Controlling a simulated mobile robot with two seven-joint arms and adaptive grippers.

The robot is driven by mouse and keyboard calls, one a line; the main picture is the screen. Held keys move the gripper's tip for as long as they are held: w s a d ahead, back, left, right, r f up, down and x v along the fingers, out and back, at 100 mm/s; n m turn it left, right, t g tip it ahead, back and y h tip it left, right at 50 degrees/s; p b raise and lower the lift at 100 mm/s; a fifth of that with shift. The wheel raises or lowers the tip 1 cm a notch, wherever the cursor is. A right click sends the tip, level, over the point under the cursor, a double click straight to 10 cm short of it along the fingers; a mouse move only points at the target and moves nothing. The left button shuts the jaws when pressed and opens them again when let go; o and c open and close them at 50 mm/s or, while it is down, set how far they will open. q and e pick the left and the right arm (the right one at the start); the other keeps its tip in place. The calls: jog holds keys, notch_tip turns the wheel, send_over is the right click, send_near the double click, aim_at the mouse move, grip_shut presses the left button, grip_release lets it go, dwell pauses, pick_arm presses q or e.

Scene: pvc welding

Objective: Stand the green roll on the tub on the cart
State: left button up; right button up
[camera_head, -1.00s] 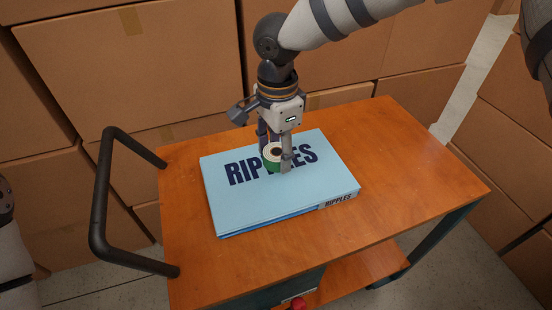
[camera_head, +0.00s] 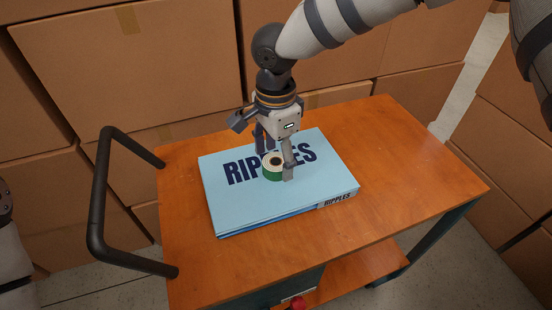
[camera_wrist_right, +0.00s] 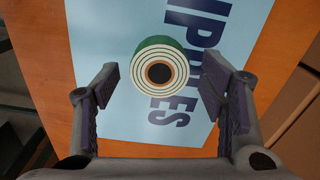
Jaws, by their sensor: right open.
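The green roll (camera_head: 271,173), with a cream ringed end and a dark core hole, stands on end on a flat light-blue box or book marked RIPPLES (camera_head: 240,207). That blue thing lies on the cart (camera_head: 410,190); no separate tub shows. My right gripper (camera_head: 274,167) is open, with its fingers low around the roll. In the right wrist view the roll (camera_wrist_right: 178,87) shows between and beyond the spread fingers of the right gripper (camera_wrist_right: 162,95), with visible gaps on both sides. My left gripper is out of view.
The cart has a black handle (camera_head: 98,205) at its left. Its orange top is bare around the blue thing, most widely on the right. Stacked cardboard boxes (camera_head: 130,75) stand close behind, with more on the right (camera_head: 510,150).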

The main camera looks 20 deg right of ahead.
aim_at(276, 163)
notch_tip(276, 163, up, 11)
jog(key=shift+s, duration=0.1)
dwell(0.4)
